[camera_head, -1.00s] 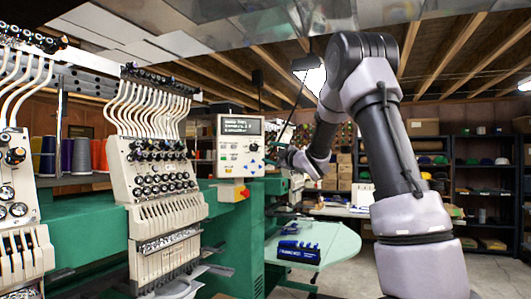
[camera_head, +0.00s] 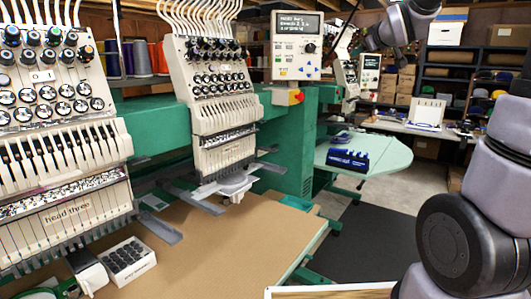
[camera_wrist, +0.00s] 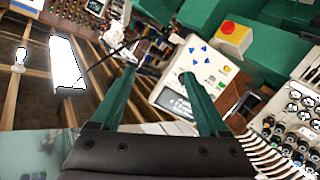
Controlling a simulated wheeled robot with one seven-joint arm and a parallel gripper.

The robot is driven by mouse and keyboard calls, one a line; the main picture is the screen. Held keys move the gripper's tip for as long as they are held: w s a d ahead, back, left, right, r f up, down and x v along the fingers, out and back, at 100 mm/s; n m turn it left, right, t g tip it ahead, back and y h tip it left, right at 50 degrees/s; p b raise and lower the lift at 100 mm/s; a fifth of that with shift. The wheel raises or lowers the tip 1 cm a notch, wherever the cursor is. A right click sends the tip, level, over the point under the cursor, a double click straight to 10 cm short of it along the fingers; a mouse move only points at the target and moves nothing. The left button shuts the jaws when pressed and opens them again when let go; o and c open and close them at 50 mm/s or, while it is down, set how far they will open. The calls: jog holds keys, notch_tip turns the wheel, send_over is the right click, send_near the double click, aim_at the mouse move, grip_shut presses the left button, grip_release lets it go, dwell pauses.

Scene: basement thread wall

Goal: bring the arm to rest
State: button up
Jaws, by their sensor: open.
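My gripper (camera_wrist: 158,73) shows in the wrist view with its two green fingers spread apart and nothing held between them. The white control panel (camera_wrist: 180,92) with blue arrow buttons lies beyond the fingers, partly behind the right one. The picture there is turned over, with ceiling beams to the left. In the head view my arm (camera_head: 468,215) rises at the right edge, and a further part of it (camera_head: 400,25) reaches in at the top right. The gripper itself is not clear in that view.
Embroidery heads (camera_head: 215,95) on a green machine stand at left and middle, with the control panel (camera_head: 297,45) beside them. A tan board (camera_head: 215,245) lies below. A pale green table (camera_head: 385,150) bears a blue item (camera_head: 347,160). Open floor lies right of the machine.

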jog(key=s+a+f+m+g, duration=0.2)
jog(key=s+f+m+g, duration=0.1)
jog(key=s, duration=0.7)
jog(key=s+a+f+m+g+y, duration=0.1)
jog(key=s+f, duration=0.4)
jog(key=s, duration=0.5)
jog(key=s+a+f+m+g+y, duration=0.1)
jog(key=s+a+f+m+g, duration=0.3)
jog(key=s, duration=0.7)
jog(key=shift+m+g, duration=0.4)
jog(key=shift+m, duration=0.4)
jog(key=shift+d, duration=0.1)
jog(key=shift+c, duration=0.3)
